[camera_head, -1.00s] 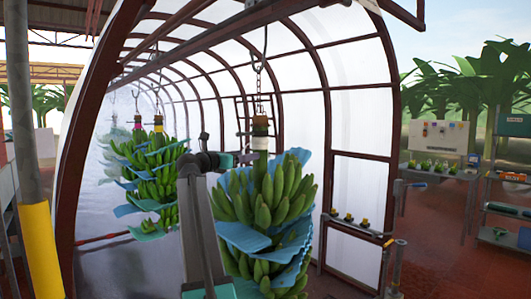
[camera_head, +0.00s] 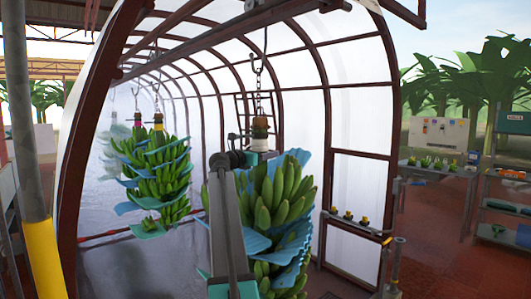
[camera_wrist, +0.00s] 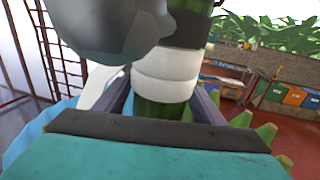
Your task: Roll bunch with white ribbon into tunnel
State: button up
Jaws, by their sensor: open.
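The bunch with the white ribbon (camera_head: 281,205) hangs upright from a chain at the tunnel's mouth, with blue sheets between its green bananas. Its white ribbon (camera_head: 259,144) wraps the stem and fills the middle of the wrist view (camera_wrist: 166,75). My gripper (camera_wrist: 163,112) is open, with its two fingers on either side of the green stem just below the ribbon. I cannot tell whether they touch it. In the head view my arm covers the bunch's left part. The tunnel (camera_head: 302,100) is an arched brown frame with pale translucent walls.
Two bunches hang close together further inside on the left, one with a magenta ribbon (camera_head: 137,122) and one with a yellow ribbon (camera_head: 158,126). An overhead rail (camera_head: 215,38) runs into the tunnel. A yellow-based post (camera_head: 42,255) stands at left; tables (camera_head: 440,172) stand at right.

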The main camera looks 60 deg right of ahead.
jog(key=shift+d, duration=0.3)
jog(key=shift+c, duration=0.3)
jog(key=c, duration=1.4)
jog(key=shift+r, duration=0.1)
jog(key=shift+c, duration=0.2)
